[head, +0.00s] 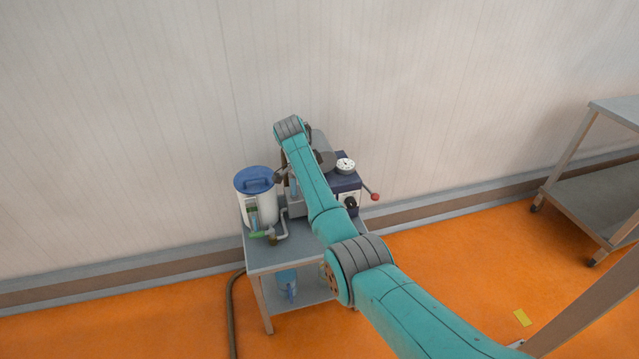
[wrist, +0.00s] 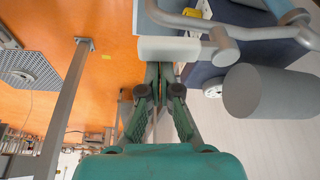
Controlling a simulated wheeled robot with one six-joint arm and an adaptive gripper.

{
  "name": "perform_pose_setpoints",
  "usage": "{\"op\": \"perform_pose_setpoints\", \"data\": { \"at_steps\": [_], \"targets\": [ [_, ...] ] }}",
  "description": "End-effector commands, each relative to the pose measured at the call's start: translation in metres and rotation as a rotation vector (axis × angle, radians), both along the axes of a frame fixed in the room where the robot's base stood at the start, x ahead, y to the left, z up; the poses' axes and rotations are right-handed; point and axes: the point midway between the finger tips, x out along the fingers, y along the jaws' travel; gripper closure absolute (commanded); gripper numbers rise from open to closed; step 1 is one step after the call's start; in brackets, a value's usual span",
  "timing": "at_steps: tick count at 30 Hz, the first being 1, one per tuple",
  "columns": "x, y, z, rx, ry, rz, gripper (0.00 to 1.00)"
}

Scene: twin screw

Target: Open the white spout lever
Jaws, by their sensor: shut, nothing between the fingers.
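The white spout lever (wrist: 170,48) shows in the wrist view as a pale cylindrical grip, lying across the picture just beyond my fingertips. In the head view my arm covers much of the machine (head: 345,183), and I cannot make out the lever there.
A white container with a blue lid (head: 257,190) stands on the left of the small grey table (head: 262,258). A red-knobbed handle (head: 375,197) juts out on the right. A large grey cylinder (wrist: 257,92) is close to my gripper's right. Another metal table (head: 590,195) stands far right.

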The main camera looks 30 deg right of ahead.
Motion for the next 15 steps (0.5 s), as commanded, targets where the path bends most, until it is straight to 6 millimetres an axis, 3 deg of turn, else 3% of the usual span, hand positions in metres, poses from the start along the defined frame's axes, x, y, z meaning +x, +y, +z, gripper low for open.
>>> {"op": "perform_pose_setpoints", "data": {
  "at_steps": [15],
  "targets": [
    [-0.0015,0.0117,-0.0004,0.002,0.000,0.004,1.00]
  ]
}}
